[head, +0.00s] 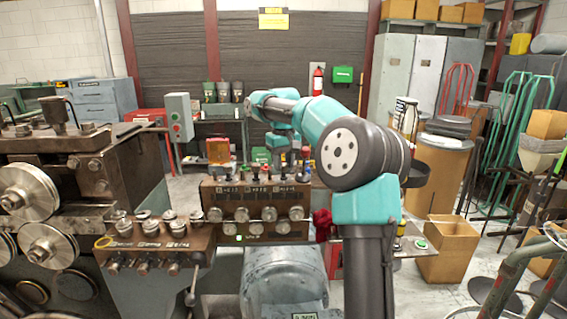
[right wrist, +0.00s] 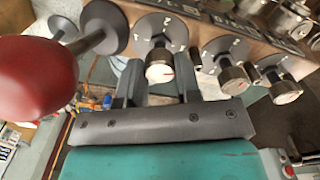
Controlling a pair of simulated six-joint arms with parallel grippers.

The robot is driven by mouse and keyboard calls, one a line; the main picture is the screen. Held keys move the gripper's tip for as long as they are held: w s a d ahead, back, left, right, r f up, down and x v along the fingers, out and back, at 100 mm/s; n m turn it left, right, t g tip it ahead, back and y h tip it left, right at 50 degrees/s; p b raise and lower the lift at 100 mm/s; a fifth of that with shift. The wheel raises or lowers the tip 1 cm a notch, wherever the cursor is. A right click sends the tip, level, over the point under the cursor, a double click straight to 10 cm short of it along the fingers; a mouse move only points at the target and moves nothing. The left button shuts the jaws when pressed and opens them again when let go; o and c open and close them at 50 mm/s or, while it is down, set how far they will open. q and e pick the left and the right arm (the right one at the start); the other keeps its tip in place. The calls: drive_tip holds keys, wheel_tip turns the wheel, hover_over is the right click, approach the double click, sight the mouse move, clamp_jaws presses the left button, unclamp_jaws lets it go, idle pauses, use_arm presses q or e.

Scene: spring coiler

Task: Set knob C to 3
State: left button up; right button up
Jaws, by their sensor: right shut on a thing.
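My right gripper (right wrist: 161,84) is shut on a dark round knob with a silver cap and a red mark (right wrist: 159,68), one finger on each side. This knob is the end one of three on round dials, the one nearest a large red ball handle (right wrist: 38,78). Its place at the end of the row fits knob C, but I cannot read its letter or the number it points to. In the head view my right gripper (head: 286,157) reaches down to the right end of the brown control panel (head: 248,226); the knob is largely hidden there. My left gripper is not in view.
Two more dial knobs (right wrist: 233,79) (right wrist: 284,88) stand close beside the held one. Several silver knobs (head: 269,214) line the panel's front. A second knob panel (head: 143,244) and large steel rollers (head: 28,191) are at the left.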

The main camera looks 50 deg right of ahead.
drive_tip(key=shift+m, duration=1.4)
drive_tip(key=o, duration=0.9)
